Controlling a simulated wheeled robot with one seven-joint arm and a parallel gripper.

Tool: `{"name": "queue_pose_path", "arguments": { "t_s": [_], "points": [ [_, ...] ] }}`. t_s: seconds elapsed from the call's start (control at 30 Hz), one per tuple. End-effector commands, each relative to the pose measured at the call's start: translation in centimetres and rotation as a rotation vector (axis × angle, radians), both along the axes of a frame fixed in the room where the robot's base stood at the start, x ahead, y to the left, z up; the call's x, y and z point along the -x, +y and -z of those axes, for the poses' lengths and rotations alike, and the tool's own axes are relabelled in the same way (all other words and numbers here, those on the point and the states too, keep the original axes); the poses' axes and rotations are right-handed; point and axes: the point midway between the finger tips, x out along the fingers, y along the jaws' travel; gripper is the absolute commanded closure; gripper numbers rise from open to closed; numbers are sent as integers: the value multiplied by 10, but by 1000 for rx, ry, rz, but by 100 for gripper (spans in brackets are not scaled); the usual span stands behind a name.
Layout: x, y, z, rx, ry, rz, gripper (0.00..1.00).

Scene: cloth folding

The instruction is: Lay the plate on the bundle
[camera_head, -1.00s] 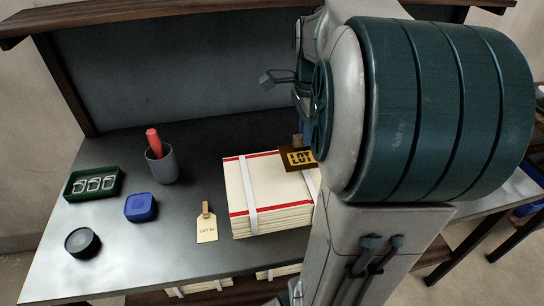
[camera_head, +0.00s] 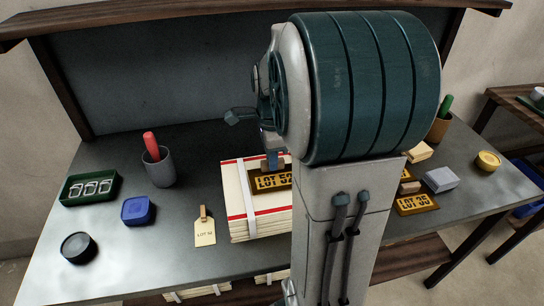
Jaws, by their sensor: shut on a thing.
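The bundle (camera_head: 237,190) is a stack of folded cream cloth with red edge stripes and a white strap. It lies on the table in the head view, its right part hidden behind my arm. A dark plate with yellow "LOT" lettering (camera_head: 270,181) is at the bundle's top right; its right end is hidden and the number is hard to read. My gripper (camera_head: 273,163) is shut on the plate from above, its fingers partly hidden by my arm. I cannot tell whether the plate touches the bundle. A second plate, "LOT 35" (camera_head: 416,204), lies on the table at right.
A tan paper tag (camera_head: 205,231) lies left of the bundle. A grey cup with a red-handled tool (camera_head: 159,166), blue box (camera_head: 138,210), green tray (camera_head: 91,187) and black round tin (camera_head: 80,247) stand at left. Small blocks and a yellow tin (camera_head: 488,161) are at right.

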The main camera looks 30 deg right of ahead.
Motion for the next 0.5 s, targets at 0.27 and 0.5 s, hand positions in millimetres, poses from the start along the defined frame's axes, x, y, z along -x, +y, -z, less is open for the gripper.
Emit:
{"name": "queue_pose_path", "arguments": {
  "t_s": [0.27,0.5],
  "points": [
    [0,0,3,0,0,0,62],
    [0,0,3,0,0,0,62]
  ]
}}
